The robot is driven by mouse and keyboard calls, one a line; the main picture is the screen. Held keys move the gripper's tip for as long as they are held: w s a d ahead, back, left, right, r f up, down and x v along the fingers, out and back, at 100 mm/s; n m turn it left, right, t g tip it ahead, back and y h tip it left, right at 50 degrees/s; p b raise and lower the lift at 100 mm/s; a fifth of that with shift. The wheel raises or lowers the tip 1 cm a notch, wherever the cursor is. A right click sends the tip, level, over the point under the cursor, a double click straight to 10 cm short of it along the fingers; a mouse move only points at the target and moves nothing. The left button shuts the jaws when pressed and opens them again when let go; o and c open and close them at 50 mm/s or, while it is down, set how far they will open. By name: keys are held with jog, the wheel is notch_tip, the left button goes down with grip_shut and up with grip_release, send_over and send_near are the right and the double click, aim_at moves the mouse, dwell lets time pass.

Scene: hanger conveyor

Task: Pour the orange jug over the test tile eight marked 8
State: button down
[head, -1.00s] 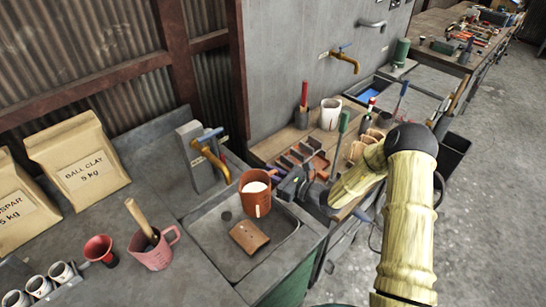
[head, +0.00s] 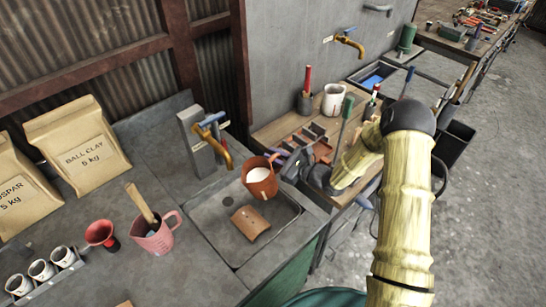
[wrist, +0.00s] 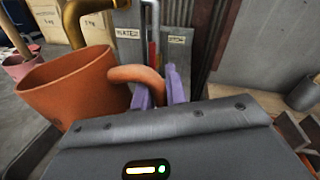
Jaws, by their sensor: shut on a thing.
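The orange jug (head: 263,188) hangs in the air over the sink, tilted a little, with white liquid inside. My gripper (head: 279,158) is shut on its handle from the right. In the wrist view, purple fingers (wrist: 160,88) close around the handle of the jug (wrist: 75,90); the jug's inside is hidden there. A brown tile (head: 250,222) lies on the sink floor, below the jug and slightly left of it in the head view. Its small marks are too small to read. No stream of liquid shows.
A brass tap (head: 222,152) stands at the back of the sink (head: 208,222). Left on the counter are a pink jug (head: 153,235) with a wooden handle in it, a red funnel (head: 101,235) and several small cups. A tool bench (head: 285,131) stands behind my gripper.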

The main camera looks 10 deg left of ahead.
jog(key=shift+r+n, duration=0.6)
jog(key=shift+r, duration=0.05)
jog(key=shift+r, duration=0.15)
jog(key=shift+d+r+n, duration=0.1)
jog(key=shift+r+n, duration=0.15)
jog(key=shift+n, duration=0.25)
jog(key=shift+r, duration=0.1)
jog(key=shift+s+r+n+h+b, duration=0.1)
jog(key=shift+r+n+h+b, duration=0.25)
jog(key=shift+n, duration=0.15)
jog(key=shift+s+a+r+n+b, duration=0.15)
jog(key=shift+a+r+n+b, duration=0.1)
jog(key=shift+n+b, duration=0.35)
dwell(0.3)
jog(key=shift+s+a+r+n+h+b, duration=0.35)
jog(key=shift+n+b, duration=0.65)
jog(key=shift+b, duration=0.65)
dwell(0.6)
